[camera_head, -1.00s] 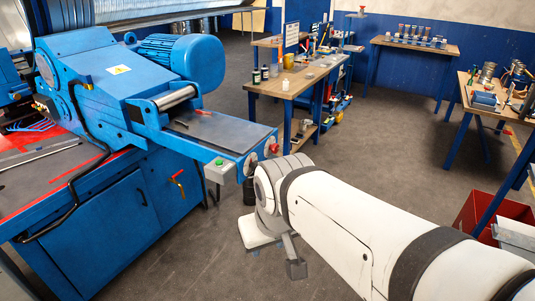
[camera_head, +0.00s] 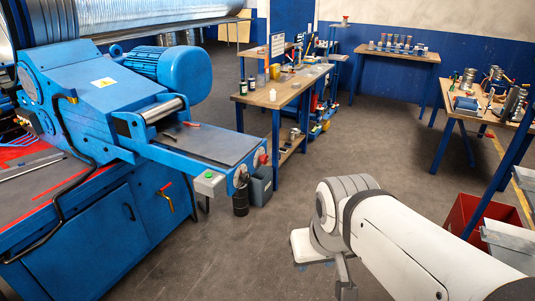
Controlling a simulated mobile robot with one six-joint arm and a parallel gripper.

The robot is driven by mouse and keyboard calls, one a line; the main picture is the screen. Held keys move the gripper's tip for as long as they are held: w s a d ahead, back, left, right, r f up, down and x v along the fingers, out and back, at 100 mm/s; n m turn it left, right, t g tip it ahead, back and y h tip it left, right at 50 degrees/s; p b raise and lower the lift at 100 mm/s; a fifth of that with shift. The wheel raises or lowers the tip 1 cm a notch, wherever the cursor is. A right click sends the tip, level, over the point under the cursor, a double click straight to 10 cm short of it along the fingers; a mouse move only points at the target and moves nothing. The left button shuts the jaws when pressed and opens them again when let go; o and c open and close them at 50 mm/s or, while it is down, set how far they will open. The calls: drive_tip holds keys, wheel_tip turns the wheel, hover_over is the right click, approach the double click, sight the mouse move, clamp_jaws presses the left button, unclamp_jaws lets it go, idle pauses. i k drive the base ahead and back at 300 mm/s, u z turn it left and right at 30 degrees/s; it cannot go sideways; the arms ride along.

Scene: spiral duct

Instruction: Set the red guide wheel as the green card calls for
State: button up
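The blue machine (camera_head: 90,100) stands at the left with a flat outfeed table reaching toward the middle. At the table's end is a small red wheel or knob (camera_head: 262,157) beside grey round parts; I cannot tell whether it is the red guide wheel. I cannot make out a green card. My white arm comes in from the lower right. Its wrist end and my gripper (camera_head: 345,287) are right of and below the table end, apart from it. The gripper is mostly hidden by the arm, and its fingers cannot be told apart.
A grey box with a green button (camera_head: 209,180) hangs at the table's near corner. A workbench (camera_head: 268,95) with bottles and tools stands behind. Another bench (camera_head: 470,112) is at the right, with a red bin (camera_head: 470,218) below. The grey floor between them is clear.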

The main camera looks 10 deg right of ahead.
sight(263, 158)
drive_tip(key=u, duration=0.05)
drive_tip(key=i, duration=1)
drive_tip(key=z, duration=0.05)
